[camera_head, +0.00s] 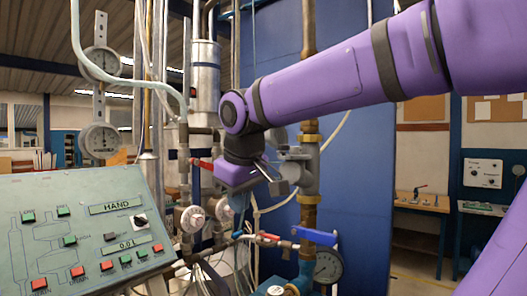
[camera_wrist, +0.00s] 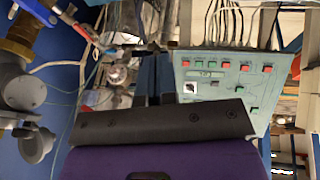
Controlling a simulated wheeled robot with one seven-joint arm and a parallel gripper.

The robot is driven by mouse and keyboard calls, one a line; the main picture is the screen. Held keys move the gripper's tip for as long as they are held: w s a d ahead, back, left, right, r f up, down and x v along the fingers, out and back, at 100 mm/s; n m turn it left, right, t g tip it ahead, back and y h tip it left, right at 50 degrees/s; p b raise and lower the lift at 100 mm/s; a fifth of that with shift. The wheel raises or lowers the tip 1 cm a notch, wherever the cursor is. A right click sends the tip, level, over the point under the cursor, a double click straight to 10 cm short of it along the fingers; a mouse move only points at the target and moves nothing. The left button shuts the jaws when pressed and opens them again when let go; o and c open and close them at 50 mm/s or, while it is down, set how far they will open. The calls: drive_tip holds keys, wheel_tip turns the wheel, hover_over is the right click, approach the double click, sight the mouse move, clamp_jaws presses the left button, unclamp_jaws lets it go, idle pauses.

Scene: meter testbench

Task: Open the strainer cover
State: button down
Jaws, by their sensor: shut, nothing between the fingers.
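A grey strainer-like fitting (camera_head: 306,172) sits on the vertical brass pipe, right beside my gripper in the head view. In the wrist view, a grey body (camera_wrist: 14,85) at the left edge carries a round grey cap (camera_wrist: 34,147), which looks like the strainer cover. The cap appears seated on the body. My gripper (camera_head: 277,182) is shut and empty, at the left of the fitting. Its fingers overlap the fitting in the head view, so I cannot tell whether they touch it. In the wrist view the fitting lies left of my gripper.
A sloped control panel (camera_head: 85,225) with coloured buttons stands at lower left. Dial gauges (camera_head: 100,140) hang above it. A blue-handled valve (camera_head: 314,236) and a pressure gauge (camera_head: 328,266) sit below the fitting. Pipes and hoses crowd the left; a blue wall (camera_head: 357,190) stands behind.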

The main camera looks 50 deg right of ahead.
sight(272, 138)
drive_tip(key=s+d+f+n+g+h, duration=0.15)
drive_tip(key=d+f, duration=0.25)
drive_tip(key=f, duration=0.5)
drive_tip(key=w+d+f+n+g+h, duration=0.2)
drive_tip(key=d+h, duration=0.1)
drive_tip(key=d, duration=0.4)
drive_tip(key=w+d+f+n+g+h, duration=0.1)
drive_tip(key=w+d+n+g+h, duration=0.15)
drive_tip(key=d, duration=0.35)
drive_tip(key=w+d+r+n+t+h, duration=0.3)
drive_tip(key=w+r+n+h, duration=0.2)
drive_tip(key=w+n+h, duration=0.3)
drive_tip(key=w+d+r+n+t+h, duration=0.2)
drive_tip(key=w+r+n+h, duration=0.35)
drive_tip(key=w+h, duration=0.35)
drive_tip(key=w+d+r+y, duration=0.1)
drive_tip(key=w+d+r, duration=0.1)
drive_tip(key=d+r, duration=0.7)
drive_tip(key=shift+w+r, duration=0.2)
drive_tip(key=shift+r, duration=0.15)
